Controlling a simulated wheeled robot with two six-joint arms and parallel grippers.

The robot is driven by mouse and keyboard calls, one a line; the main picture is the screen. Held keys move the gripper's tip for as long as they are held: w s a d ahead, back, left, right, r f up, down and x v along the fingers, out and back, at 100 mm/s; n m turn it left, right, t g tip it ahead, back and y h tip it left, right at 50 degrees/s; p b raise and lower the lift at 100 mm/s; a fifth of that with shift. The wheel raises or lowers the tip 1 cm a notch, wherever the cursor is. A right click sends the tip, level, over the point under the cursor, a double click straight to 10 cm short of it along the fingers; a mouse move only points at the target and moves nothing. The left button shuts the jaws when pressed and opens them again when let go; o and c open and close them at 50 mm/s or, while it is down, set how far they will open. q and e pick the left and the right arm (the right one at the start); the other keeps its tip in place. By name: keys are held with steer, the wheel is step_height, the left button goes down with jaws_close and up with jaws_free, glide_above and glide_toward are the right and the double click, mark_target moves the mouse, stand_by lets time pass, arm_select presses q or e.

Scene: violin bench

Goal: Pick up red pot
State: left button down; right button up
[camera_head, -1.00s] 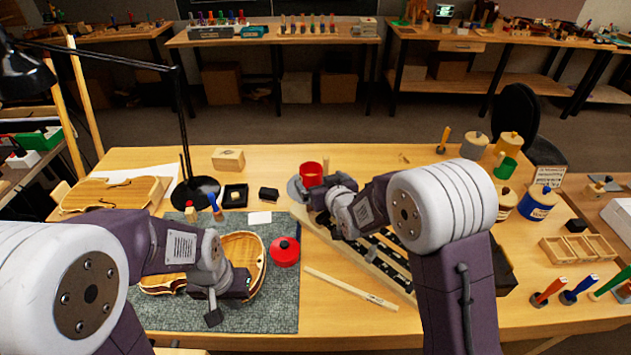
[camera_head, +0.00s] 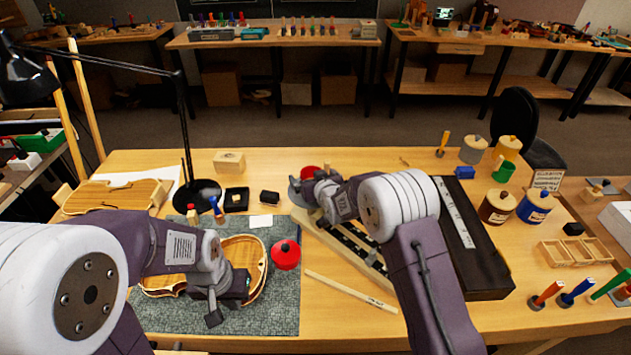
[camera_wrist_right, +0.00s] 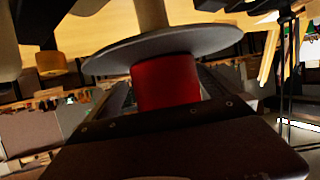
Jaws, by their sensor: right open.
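The red pot (camera_head: 311,171) stands at the back middle of the bench on a grey disc (camera_head: 294,190), mostly hidden behind my right gripper (camera_head: 307,187). In the right wrist view, which looks upside down, the red pot (camera_wrist_right: 166,82) is straight ahead and close, against the grey disc (camera_wrist_right: 165,48). My right gripper is open; contact with the pot cannot be told. A red round lid-like piece with a black knob (camera_head: 285,254) lies on the mat. My left gripper (camera_head: 214,309) is over the violin body (camera_head: 245,258); its jaws are unclear.
A black lamp base (camera_head: 196,194) and small dark trays stand left of the pot. A wooden rack (camera_head: 343,248) and long dark case (camera_head: 470,250) lie to the right. Several jars stand at the back right. The bench behind the pot is mostly clear.

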steer(key=c, duration=1.4)
steer(key=shift+c, duration=0.2)
steer(key=shift+r, duration=0.1)
steer(key=r, duration=0.2)
steer(key=d+r, duration=0.1)
steer(key=r, duration=0.1)
steer(key=shift+w+r, duration=0.1)
steer(key=shift+r, duration=0.15)
steer(key=w+d+r+p, duration=0.2)
steer(key=d+r, duration=0.4)
steer(key=d, duration=0.4)
steer(key=shift+w+d+r+p, duration=0.2)
steer(key=shift+w+p, duration=0.05)
steer(key=shift+p, duration=0.05)
